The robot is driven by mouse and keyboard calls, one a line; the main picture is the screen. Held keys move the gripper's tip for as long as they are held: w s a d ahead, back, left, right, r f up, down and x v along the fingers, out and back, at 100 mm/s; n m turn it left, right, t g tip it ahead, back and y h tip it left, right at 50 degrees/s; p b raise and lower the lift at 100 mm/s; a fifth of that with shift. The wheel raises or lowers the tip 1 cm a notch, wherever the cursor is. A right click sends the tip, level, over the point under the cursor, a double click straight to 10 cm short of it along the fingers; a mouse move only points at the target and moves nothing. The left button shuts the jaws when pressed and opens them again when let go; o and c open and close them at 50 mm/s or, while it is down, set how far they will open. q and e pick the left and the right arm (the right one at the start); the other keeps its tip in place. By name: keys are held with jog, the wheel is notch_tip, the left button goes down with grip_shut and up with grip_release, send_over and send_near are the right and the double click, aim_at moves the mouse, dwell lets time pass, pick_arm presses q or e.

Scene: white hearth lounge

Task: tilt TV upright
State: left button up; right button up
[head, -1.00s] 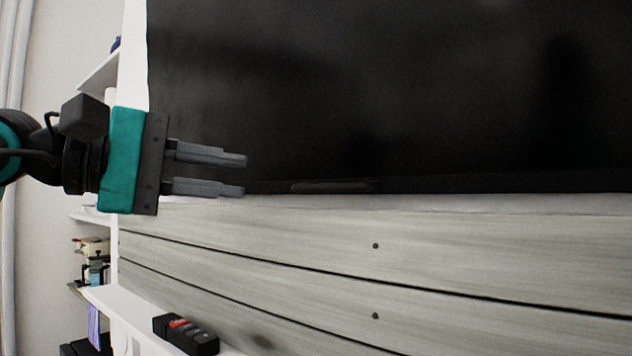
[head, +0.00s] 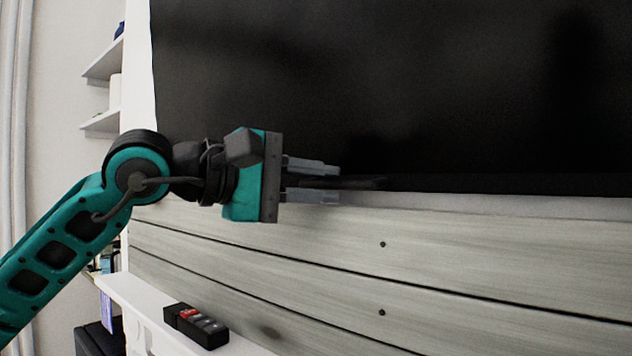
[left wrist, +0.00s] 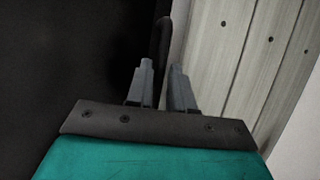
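The TV (head: 400,90) is a large black screen on the wall, filling the upper right of the head view. A dark handle-like bar (head: 362,183) shows at its lower edge; in the left wrist view a dark curved bar (left wrist: 164,40) rises just beyond the fingers. My left gripper (head: 338,184) is at the TV's lower edge, its fingers apart and pointing right, with the tips at the bar's left end. I cannot tell whether the tips touch it. In the left wrist view the fingers (left wrist: 163,75) are open with a gap between them. My right gripper is out of view.
Grey wood planks (head: 450,250) cover the wall below the TV. A white ledge (head: 135,300) holds a black box-like object with red on it (head: 197,326). White shelves (head: 103,62) stand at the left.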

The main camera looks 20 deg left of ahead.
pick_arm(q)
grip_shut()
jog(key=shift+s, duration=0.1)
jog(key=shift+s+a, duration=0.1)
jog(key=shift+s, duration=0.15)
jog(key=shift+s+a+r+b, duration=0.15)
jog(key=shift+s+b, duration=0.1)
jog(key=shift+s, duration=0.2)
jog(key=shift+s+a+r+b, duration=0.15)
jog(key=shift+s+b, duration=0.1)
jog(key=shift+s, duration=0.2)
jog(key=shift+s+a+r, duration=0.1)
jog(key=shift+s, duration=0.1)
jog(key=shift+o, duration=0.4)
grip_release()
